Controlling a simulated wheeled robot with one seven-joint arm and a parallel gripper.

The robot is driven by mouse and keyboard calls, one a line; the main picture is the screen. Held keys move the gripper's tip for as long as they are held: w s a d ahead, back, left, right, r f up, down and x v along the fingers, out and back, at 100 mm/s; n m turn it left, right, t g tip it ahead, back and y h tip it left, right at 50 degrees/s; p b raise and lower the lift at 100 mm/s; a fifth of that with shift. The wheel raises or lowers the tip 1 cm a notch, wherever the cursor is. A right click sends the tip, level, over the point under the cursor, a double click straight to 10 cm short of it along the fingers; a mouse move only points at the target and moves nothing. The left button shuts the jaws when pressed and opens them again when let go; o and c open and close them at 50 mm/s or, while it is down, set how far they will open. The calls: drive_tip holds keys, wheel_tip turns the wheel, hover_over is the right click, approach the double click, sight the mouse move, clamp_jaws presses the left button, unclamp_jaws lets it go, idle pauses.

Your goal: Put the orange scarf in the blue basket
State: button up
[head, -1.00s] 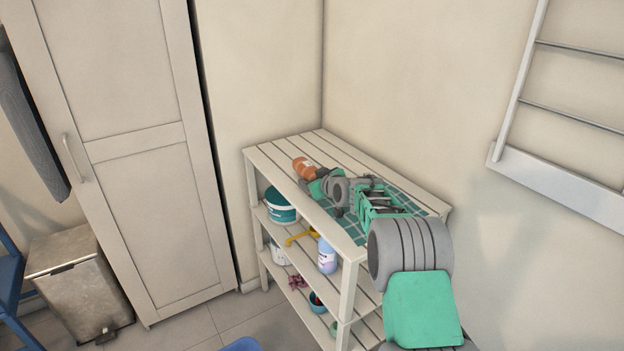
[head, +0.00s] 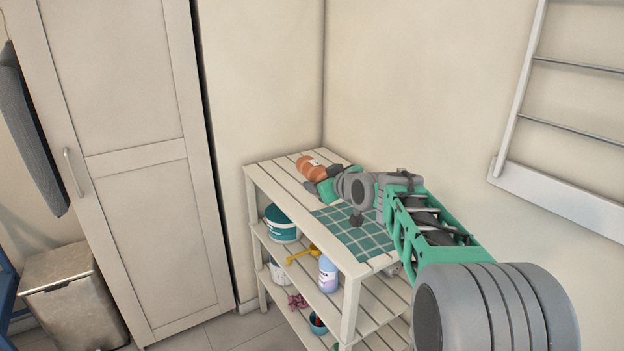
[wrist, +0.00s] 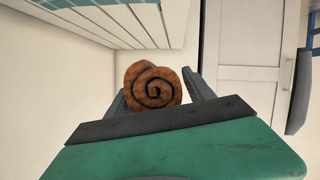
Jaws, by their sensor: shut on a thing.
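The orange scarf (head: 311,168) is a rolled-up bundle with a small white label, at the back left of the white slatted shelf's top. In the wrist view its spiral end (wrist: 153,88) shows between the two fingers. My gripper (head: 322,179) is shut on it. In the head view I cannot tell whether the scarf touches the slats or is held just above them. No blue basket can be made out in the current views.
The white shelf (head: 275,172) stands in the corner with a green checked cloth (head: 352,232) on top. Below are a teal tub (head: 281,230), a yellow item (head: 302,254) and a bottle (head: 327,273). A metal bin (head: 70,300) stands left, beside a tall cabinet (head: 150,215).

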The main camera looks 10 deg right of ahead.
drive_tip(key=s+a+f+m+h+p, duration=0.15)
drive_tip(key=s+p, duration=0.25)
drive_tip(key=s, duration=0.6)
drive_tip(key=s+f+m+h+p, duration=0.15)
drive_tip(key=s+p, duration=0.35)
drive_tip(key=s, duration=0.6)
drive_tip(key=w+d+n+y+b, duration=0.15)
drive_tip(key=w+b, duration=0.45)
drive_tip(key=w, duration=0.6)
drive_tip(key=n+y+b, duration=0.1)
drive_tip(key=n+y, duration=0.1)
drive_tip(key=y, duration=0.1)
hover_over(337, 202)
drive_tip(key=shift+h, duration=0.25)
wheel_tip(337, 202, down, 6)
drive_tip(key=shift+w+d+f, duration=0.1)
drive_tip(key=shift+f, duration=0.05)
drive_tip(key=shift+w+f, duration=0.2)
drive_tip(key=shift+f, duration=0.05)
drive_tip(key=shift+a+f, duration=0.2)
drive_tip(key=shift+f, duration=1)
drive_tip(key=shift+d+f, duration=0.15)
drive_tip(key=shift+f, duration=0.25)
drive_tip(key=shift+f, duration=0.1)
